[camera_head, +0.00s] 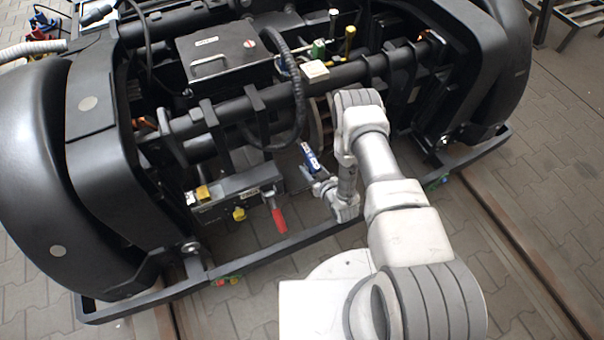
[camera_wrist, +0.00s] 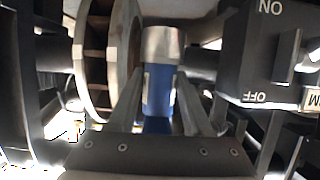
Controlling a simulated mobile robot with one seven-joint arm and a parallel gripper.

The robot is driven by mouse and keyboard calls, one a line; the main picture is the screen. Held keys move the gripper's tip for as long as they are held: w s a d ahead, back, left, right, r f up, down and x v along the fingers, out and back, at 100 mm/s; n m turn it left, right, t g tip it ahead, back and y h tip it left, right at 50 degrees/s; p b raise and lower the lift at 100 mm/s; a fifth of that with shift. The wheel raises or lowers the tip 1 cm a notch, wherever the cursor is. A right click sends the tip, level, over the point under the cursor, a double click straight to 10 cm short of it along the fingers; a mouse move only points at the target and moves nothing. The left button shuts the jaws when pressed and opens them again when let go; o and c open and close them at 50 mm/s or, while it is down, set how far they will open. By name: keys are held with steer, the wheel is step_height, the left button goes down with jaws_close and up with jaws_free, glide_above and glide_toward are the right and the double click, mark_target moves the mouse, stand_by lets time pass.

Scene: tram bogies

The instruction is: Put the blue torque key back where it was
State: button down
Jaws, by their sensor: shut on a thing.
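The blue torque key (camera_wrist: 160,92) has a blue body and a silver metal end, and it stands between my fingers in the wrist view. My gripper (camera_wrist: 158,108) is shut on it, with one finger on each side. In the head view the blue of the key (camera_head: 310,157) shows at the tip of my gripper (camera_head: 318,178), in front of the bogie's cross tubes. Its lower part is hidden by the gripper. I cannot tell whether the key touches anything else.
A dark switch box (camera_wrist: 265,55) marked ON and OFF is close on the right in the wrist view; a ribbed disc (camera_wrist: 98,60) is on the left. A red handle (camera_head: 279,220) hangs from the bogie. A black case (camera_head: 225,55) and a hose (camera_head: 298,95) lie behind.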

steer(key=w+a+f, duration=0.1)
steer(key=w+a+f+b, duration=0.1)
steer(key=w+a, duration=0.1)
steer(key=shift+w+f, duration=0.25)
steer(key=shift+f, duration=0.15)
steer(key=shift+f+b, duration=1.3)
steer(key=shift+f, duration=0.6)
steer(key=shift+f, duration=0.1)
steer(key=shift+f, duration=0.1)
steer(key=shift+c, duration=1.7)
jaws_free()
